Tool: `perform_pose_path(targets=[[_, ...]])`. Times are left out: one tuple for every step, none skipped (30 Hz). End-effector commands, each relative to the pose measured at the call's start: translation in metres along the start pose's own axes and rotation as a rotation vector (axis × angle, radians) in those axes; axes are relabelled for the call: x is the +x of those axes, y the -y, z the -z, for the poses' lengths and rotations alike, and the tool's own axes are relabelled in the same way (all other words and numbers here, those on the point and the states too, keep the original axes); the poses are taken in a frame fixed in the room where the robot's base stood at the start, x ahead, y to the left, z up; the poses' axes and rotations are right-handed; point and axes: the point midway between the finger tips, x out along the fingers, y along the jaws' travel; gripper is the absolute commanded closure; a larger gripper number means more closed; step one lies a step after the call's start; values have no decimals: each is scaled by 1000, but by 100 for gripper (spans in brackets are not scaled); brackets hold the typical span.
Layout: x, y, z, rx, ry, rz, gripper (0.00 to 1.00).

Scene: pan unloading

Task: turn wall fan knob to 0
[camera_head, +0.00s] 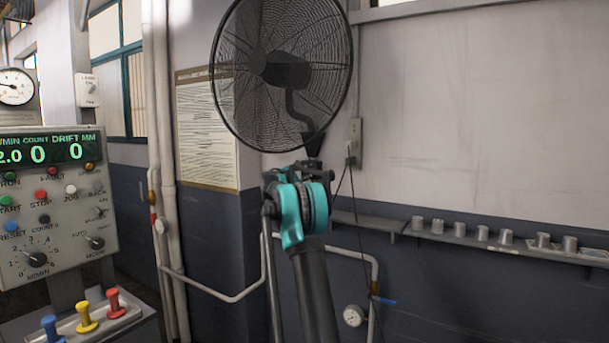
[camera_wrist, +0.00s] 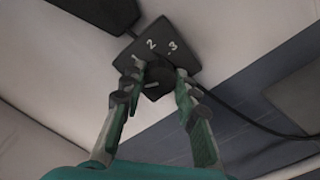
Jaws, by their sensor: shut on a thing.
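The wall fan (camera_head: 282,70) hangs on the wall at top centre in the head view. My gripper (camera_head: 310,165) is raised just below the fan's mount, and my arm hides most of the control box there. In the wrist view the dark control plate (camera_wrist: 185,47) shows the numbers 1, 2 and 3. The round black knob (camera_wrist: 155,80) sits on it, between the two fingertips of my gripper (camera_wrist: 156,74). The fingers are shut on the knob, one on each side. A light mark shows on the knob; the 0 is not visible, and the exact setting cannot be told.
A cable (camera_wrist: 245,122) runs from the fan control past the right finger. A wall outlet (camera_head: 355,140) is right of the fan mount. A shelf (camera_head: 480,243) with several metal cylinders is at right. A control panel (camera_head: 110,215) stands at left, with pipes (camera_head: 163,120) beside it.

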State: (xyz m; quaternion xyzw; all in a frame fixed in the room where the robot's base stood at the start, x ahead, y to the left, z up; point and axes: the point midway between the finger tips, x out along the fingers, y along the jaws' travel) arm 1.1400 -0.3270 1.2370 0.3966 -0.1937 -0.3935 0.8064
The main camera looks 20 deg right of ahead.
Motion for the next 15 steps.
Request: perform_pose_path(targets=[[-1,0,1,-9,-2,1,99],[-1,0,1,-15,-1,1,99],[-1,0,1,-20,-2,1,99],[-1,1,1,-23,-2,1,99],[-1,1,1,-26,-2,1,99],[-1,1,1,-29,-2,1,99],[-1,1,1,-30,-2,1,99],[-1,1,1,-31,-2,1,99],[-1,1,1,-32,-2,1,99],[-1,1,1,-32,-1,1,99],[-1,1,1,-32,-1,1,99],[-1,1,1,-32,-1,1,99],[-1,1,1,-32,-1,1,99],[-1,1,1,-32,-1,1,99],[-1,1,1,-32,-1,1,99]])
